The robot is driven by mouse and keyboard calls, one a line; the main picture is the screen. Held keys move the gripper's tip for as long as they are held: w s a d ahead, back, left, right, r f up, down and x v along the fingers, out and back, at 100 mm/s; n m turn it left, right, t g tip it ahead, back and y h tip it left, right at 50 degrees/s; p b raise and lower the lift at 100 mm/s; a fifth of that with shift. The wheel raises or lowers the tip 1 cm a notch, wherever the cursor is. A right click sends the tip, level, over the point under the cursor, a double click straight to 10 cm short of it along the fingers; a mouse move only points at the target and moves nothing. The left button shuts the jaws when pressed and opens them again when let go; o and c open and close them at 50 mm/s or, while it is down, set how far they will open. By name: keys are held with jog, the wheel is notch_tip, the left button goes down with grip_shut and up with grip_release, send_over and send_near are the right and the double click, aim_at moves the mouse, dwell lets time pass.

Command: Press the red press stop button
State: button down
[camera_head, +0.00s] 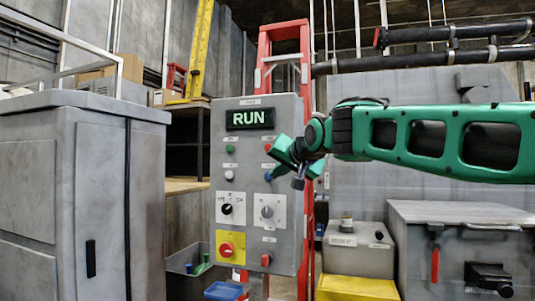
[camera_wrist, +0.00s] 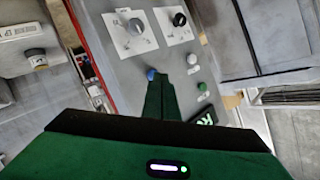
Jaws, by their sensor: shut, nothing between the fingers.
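The grey control panel (camera_head: 243,180) stands upright with a lit RUN display (camera_head: 249,118). A small red button (camera_head: 268,147) shows at its upper right, partly covered by my gripper; its label is too small to read. My gripper (camera_head: 273,154) is shut and empty, just in front of the panel beside that button. In the wrist view my gripper (camera_wrist: 160,77) points at the panel, with its tip by the blue button (camera_wrist: 151,74). The red button is hidden there. I cannot tell whether my gripper touches the panel.
A green button (camera_head: 230,149) and a white button (camera_head: 229,175) sit on the panel's left. Two selector knobs lie below. A red emergency-type button (camera_head: 226,250) on yellow and a red switch (camera_head: 266,260) are lower. A red ladder (camera_head: 304,80) stands behind.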

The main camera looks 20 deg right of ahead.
aim_at(269, 146)
jog(key=w+a+r+t+y, duration=0.1)
jog(key=a+r, duration=0.4)
jog(key=r, duration=0.2)
jog(key=shift+w+a+r+t+y, duration=0.15)
jog(key=shift+w+r+t+y, duration=0.15)
jog(key=shift+w+t, duration=0.1)
jog(key=shift+w+d+f, duration=0.1)
jog(key=shift+w+d, duration=0.75)
jog(key=shift+w, duration=0.3)
jog(key=shift+w+d+r, duration=0.1)
jog(key=shift+w+d, duration=0.75)
jog(key=shift+w, duration=0.35)
jog(key=shift+w+d+f, duration=0.1)
jog(key=shift+w+d, duration=0.75)
jog(key=shift+w, duration=0.3)
jog(key=shift+w+d, duration=0.15)
jog(key=shift+w, duration=0.05)
jog(key=shift+w+d, duration=0.2)
